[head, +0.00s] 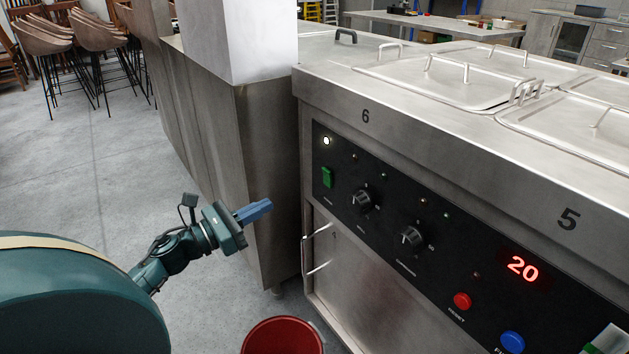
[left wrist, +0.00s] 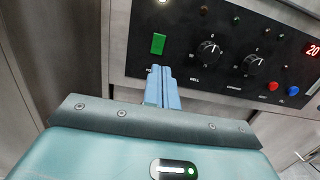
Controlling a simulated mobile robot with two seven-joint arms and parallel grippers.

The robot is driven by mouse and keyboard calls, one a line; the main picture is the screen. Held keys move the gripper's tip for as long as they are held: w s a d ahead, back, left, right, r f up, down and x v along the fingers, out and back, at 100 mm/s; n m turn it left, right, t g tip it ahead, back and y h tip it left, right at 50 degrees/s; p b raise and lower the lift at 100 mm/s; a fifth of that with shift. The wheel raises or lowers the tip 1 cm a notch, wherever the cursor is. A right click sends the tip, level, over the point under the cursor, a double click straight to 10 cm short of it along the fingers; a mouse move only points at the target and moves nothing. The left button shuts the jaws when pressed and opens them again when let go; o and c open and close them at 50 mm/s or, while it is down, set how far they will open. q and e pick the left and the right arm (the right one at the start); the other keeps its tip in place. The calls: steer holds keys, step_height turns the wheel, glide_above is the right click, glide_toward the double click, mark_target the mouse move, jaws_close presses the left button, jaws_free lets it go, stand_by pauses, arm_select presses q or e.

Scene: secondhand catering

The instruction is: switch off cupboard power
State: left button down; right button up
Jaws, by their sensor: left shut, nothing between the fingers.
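The steel heated cupboard (head: 370,285) has a black control panel (head: 385,243) on its front. A green rocker switch (head: 327,177) sits at the panel's left end, below a lit white lamp (head: 326,141). In the left wrist view the green switch (left wrist: 158,44) shows just above the fingertips. My left gripper (head: 262,207) has blue fingers, shut and empty, to the left of the panel and lower than the switch. It also shows in the left wrist view (left wrist: 160,72). I cannot tell the gap between fingertips and panel. My right gripper is not in view.
Two black knobs (head: 412,238), a red button (head: 462,301), a blue button (head: 512,341) and a lit red display (head: 522,268) share the panel. A red bucket (head: 283,338) stands on the floor below. Stools (head: 52,40) stand at the back left; the floor between is clear.

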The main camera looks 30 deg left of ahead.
mark_target(325, 173)
arm_select(q)
steer(key=x, duration=1.4)
steer(key=shift+a+b, duration=0.1)
steer(key=shift+b, duration=0.3)
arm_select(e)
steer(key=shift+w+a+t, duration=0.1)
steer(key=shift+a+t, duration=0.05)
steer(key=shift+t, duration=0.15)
arm_select(q)
steer(key=shift+w+r+p, duration=0.1)
steer(key=shift+r+p, duration=0.1)
steer(key=shift+p, duration=0.3)
steer(key=shift+w+r+p, duration=0.1)
steer(key=shift+r+p, duration=0.25)
steer(key=shift+p, duration=0.45)
steer(key=shift+f+g+y, duration=0.3)
steer(key=shift+f, duration=0.05)
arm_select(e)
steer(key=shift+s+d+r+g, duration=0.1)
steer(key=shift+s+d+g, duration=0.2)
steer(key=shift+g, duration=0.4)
arm_select(q)
steer(key=shift+r, duration=0.1)
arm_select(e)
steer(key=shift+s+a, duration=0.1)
arm_select(q)
steer(key=shift+b, duration=0.3)
